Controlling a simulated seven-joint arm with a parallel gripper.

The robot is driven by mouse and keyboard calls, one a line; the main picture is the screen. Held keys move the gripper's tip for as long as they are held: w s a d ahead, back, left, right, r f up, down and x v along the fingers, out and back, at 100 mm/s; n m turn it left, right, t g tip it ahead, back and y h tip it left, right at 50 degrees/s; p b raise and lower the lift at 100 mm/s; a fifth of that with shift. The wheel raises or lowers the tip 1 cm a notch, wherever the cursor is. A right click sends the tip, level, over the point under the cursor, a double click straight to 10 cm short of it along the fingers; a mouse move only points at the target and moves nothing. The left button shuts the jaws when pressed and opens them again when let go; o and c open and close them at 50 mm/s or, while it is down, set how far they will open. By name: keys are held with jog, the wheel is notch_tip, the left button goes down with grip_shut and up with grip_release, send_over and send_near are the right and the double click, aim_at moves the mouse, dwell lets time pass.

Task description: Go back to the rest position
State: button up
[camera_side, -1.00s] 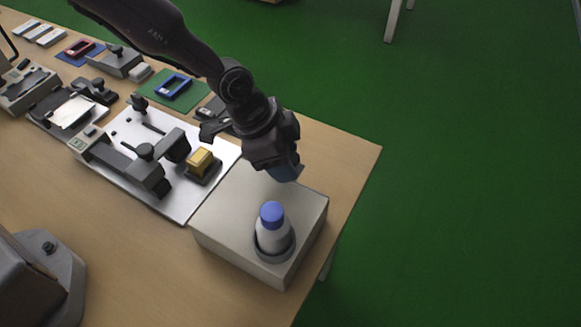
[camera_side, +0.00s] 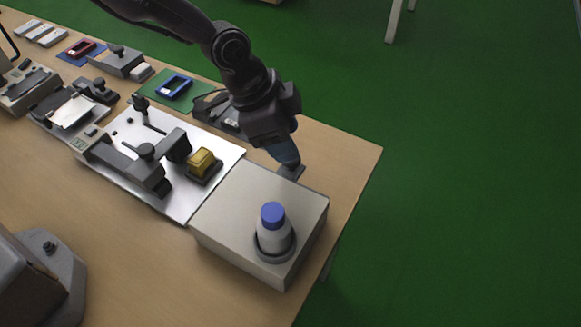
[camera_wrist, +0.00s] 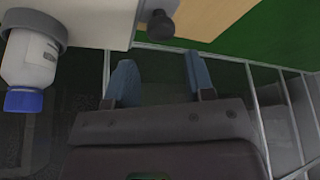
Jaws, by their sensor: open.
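My gripper (camera_side: 289,160) is above the far edge of a light grey box, pointing down and slightly right in the side view. In the wrist view its two blue fingers (camera_wrist: 163,85) are spread apart with nothing between them. A white bottle with a blue cap (camera_side: 273,228) stands upright in a round grey holder on top of the box, apart from my gripper. The bottle also shows at the left of the wrist view (camera_wrist: 30,68). My arm reaches in from the top left of the side view.
The light grey box (camera_side: 230,205) sits at the table's right end. Left of it a metal plate (camera_side: 180,205) carries a clamp fixture and a yellow block (camera_side: 201,162). More devices line the wooden table (camera_side: 150,260) further left. Green floor lies open to the right.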

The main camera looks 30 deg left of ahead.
jog(key=shift+s+a+f+n, duration=0.1)
jog(key=shift+s+n, duration=0.1)
jog(key=shift+n, duration=0.1)
jog(key=shift+s+a+f+n+g+y, duration=0.15)
jog(key=shift+s+a+f+g, duration=0.15)
jog(key=shift+s, duration=0.15)
jog(key=shift+s+a+f+n+g+y, duration=0.2)
jog(key=shift+s+f+g, duration=0.1)
jog(key=shift+s, duration=0.15)
jog(key=s+a, duration=0.1)
jog(key=s+a+r, duration=0.1)
jog(key=shift+a+r+n+y, duration=0.2)
jog(key=shift+a+n+y, duration=0.05)
jog(key=shift+a+n, duration=0.1)
jog(key=s+a+r+n+t+y, duration=0.1)
jog(key=s+a+r+n+t, duration=0.1)
jog(key=s+a+r+n, duration=0.3)
jog(key=s+a+r+n+t+y, duration=0.1)
jog(key=s+a+r+n, duration=0.4)
jog(key=s+a+r, duration=0.8)
jog(key=shift+a+r+t+y, duration=0.4)
jog(key=shift+a+r+t, duration=0.3)
jog(key=shift+a+r, duration=1.6)
jog(key=shift+a+f, duration=0.35)
